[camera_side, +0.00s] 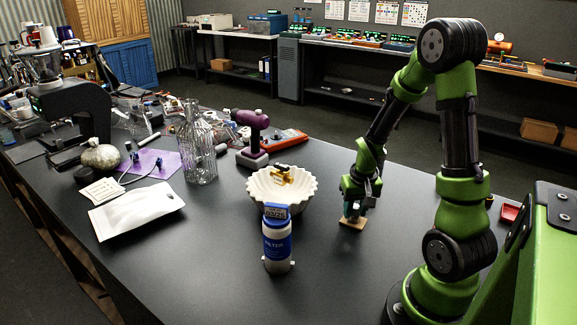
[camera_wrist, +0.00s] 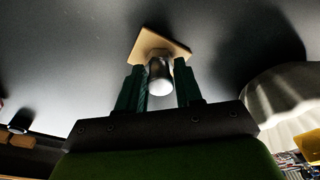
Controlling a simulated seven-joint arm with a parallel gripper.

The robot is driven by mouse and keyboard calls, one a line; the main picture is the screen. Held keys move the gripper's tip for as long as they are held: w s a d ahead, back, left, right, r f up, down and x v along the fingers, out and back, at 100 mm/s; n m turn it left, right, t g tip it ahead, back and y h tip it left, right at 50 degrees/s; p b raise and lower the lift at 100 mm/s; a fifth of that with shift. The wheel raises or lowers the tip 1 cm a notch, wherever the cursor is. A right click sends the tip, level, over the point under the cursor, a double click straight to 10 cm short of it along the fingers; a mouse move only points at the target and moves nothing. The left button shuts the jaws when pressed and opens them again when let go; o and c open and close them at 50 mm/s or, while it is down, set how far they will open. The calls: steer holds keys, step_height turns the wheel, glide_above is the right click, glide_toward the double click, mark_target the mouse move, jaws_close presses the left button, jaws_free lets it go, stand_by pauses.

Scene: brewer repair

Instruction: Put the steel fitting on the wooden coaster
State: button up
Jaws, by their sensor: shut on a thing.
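The wooden coaster (camera_side: 352,223) is a small light-brown square lying on the dark table, under my gripper (camera_side: 360,200). It also shows in the wrist view (camera_wrist: 173,43), past my fingertips. The steel fitting (camera_wrist: 160,76) is a short, shiny grey cylinder between the two green fingers of my gripper (camera_wrist: 161,88) in the wrist view. My gripper is shut on it. The fitting's far end is at the coaster, but I cannot tell whether it touches. In the side view the fitting is mostly hidden by the fingers.
A white fluted bowl (camera_side: 282,205) with a brass piece in it stands left of my gripper. A blue-and-white filter bottle (camera_side: 277,243) stands in front of the bowl. A glass bottle (camera_side: 200,150) and a white pouch (camera_side: 136,208) are farther left.

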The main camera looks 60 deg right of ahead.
mark_target(356, 218)
steer(key=shift+f, duration=0.1)
steer(key=o, duration=1.1)
steer(key=shift+c, duration=0.2)
step_height(356, 218, up, 12)
steer(key=s+a+f, duration=0.1)
steer(key=a+r+n+t+y, duration=0.1)
steer(key=a+r+t, duration=0.1)
steer(key=a+r, duration=0.2)
steer(key=a+r+n+t+y, duration=0.1)
steer(key=a+r+n+t, duration=0.1)
steer(key=a, duration=0.9)
steer(key=s+a+r+n+t+y, duration=0.1)
steer(key=a+r+n+t, duration=0.1)
steer(key=a+r, duration=0.3)
steer(key=shift+a+r, duration=0.3)
steer(key=shift+a, duration=0.9)
